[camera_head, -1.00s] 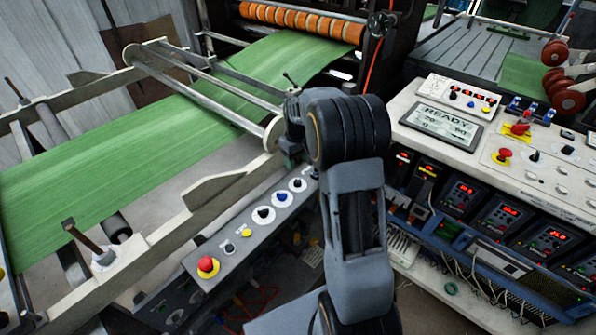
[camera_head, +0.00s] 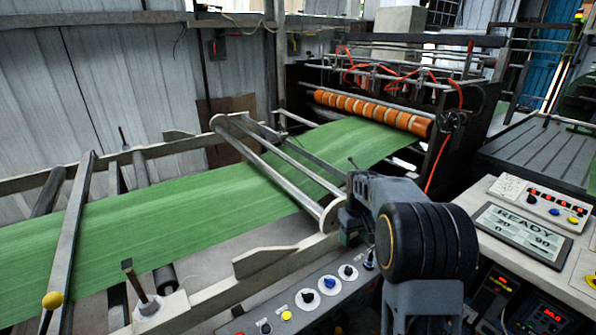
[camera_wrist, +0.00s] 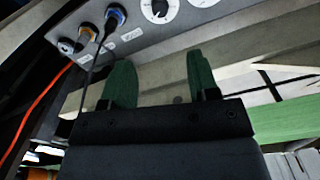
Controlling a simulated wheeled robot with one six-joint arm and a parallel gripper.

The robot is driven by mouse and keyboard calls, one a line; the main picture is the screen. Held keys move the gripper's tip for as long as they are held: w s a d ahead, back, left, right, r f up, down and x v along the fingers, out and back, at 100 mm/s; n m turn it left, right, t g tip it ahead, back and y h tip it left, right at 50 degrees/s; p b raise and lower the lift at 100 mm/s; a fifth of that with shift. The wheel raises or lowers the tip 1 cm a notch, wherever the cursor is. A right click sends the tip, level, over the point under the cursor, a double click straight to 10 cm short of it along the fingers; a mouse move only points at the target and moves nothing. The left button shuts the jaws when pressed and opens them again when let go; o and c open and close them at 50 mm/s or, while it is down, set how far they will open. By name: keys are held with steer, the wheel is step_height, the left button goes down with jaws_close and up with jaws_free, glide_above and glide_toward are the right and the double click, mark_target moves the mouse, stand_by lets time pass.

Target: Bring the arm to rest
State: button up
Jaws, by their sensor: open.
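My arm stands at the lower right of the head view, bent over beside the machine's side rail. My gripper shows in the wrist view (camera_wrist: 160,84), with its two green fingers apart and nothing between them. In the head view the gripper is mostly hidden by my own arm. In the wrist view the fingers point toward a grey control panel (camera_wrist: 190,38) with a dial and plugged-in connectors. I cannot tell how far apart the fingers and the panel are.
A green web (camera_head: 200,215) runs along the frame to orange rollers (camera_head: 375,112). A knob panel (camera_head: 318,290) lies just left of my arm. A console with a READY display (camera_head: 522,233) stands to the right. An orange cable (camera_wrist: 35,115) crosses the wrist view's left.

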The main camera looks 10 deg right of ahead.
steer(key=s+a+r+t, duration=0.1)
steer(key=s+a+r, duration=0.1)
steer(key=s, duration=0.5)
steer(key=s+a+r+m+t, duration=0.1)
steer(key=s+a+r, duration=0.1)
steer(key=s+a, duration=0.3)
steer(key=s+a+r+t, duration=0.1)
steer(key=s+a, duration=0.2)
steer(key=s, duration=0.7)
steer(key=shift+a+r+m+t+p, duration=0.3)
steer(key=shift+a+r+p, duration=0.05)
steer(key=shift+a+r, duration=0.05)
